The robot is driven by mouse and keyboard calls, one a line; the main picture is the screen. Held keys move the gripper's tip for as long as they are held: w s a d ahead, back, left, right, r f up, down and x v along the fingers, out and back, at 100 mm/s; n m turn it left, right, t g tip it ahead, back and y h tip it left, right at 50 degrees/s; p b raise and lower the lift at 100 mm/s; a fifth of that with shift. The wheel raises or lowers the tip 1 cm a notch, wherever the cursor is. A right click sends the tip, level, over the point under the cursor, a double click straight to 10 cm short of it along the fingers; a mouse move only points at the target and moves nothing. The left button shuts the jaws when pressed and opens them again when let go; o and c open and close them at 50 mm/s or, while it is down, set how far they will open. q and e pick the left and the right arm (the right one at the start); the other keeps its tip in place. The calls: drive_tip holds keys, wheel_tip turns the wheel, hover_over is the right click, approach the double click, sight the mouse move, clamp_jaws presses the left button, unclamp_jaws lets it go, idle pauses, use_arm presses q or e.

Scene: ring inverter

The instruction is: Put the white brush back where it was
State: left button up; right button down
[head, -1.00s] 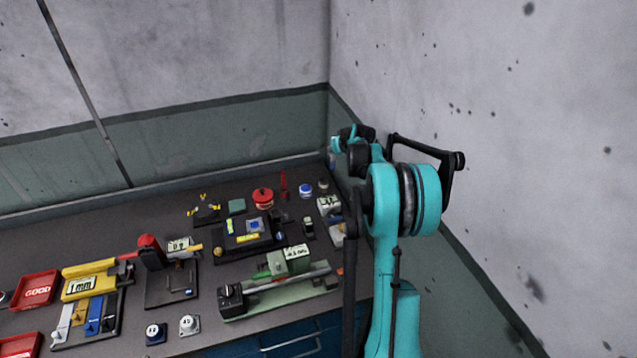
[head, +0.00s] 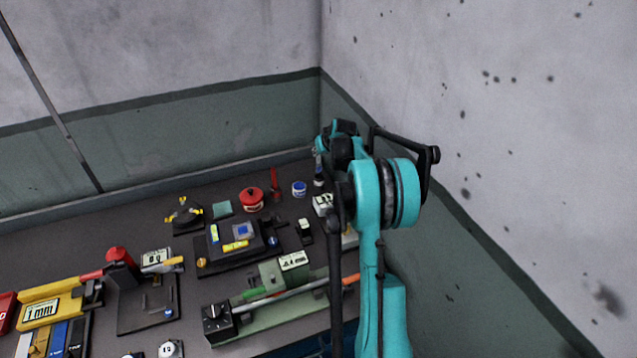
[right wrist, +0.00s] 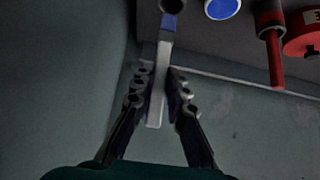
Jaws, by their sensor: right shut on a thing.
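The white brush (right wrist: 164,52), white with a blue side, stands between the fingers of my right gripper (right wrist: 161,74) in the right wrist view. The gripper is shut on its handle. The brush's far end meets a dark round holder (right wrist: 172,5) at the top edge of that view; I cannot tell whether it is inside or just above. In the head view, a small dark holder (head: 319,181) stands at the back right of the table, beside my right arm's end. The fingers are mostly hidden there by my arm. My left gripper is not in view.
A blue-topped jar (head: 299,189), a red upright tool (head: 275,184) and a red round pot (head: 251,200) stand left of the holder. A white labelled block (head: 322,204) is in front of it. Walls close in behind and at right.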

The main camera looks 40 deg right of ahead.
sight(320, 169)
wheel_tip(320, 169, down, 8)
drive_tip(key=shift+f+b, duration=0.1)
drive_tip(key=shift+b, duration=0.8)
drive_tip(key=shift+s, duration=0.1)
drive_tip(key=c, duration=1.5)
unclamp_jaws()
drive_tip(key=shift+c, duration=0.2)
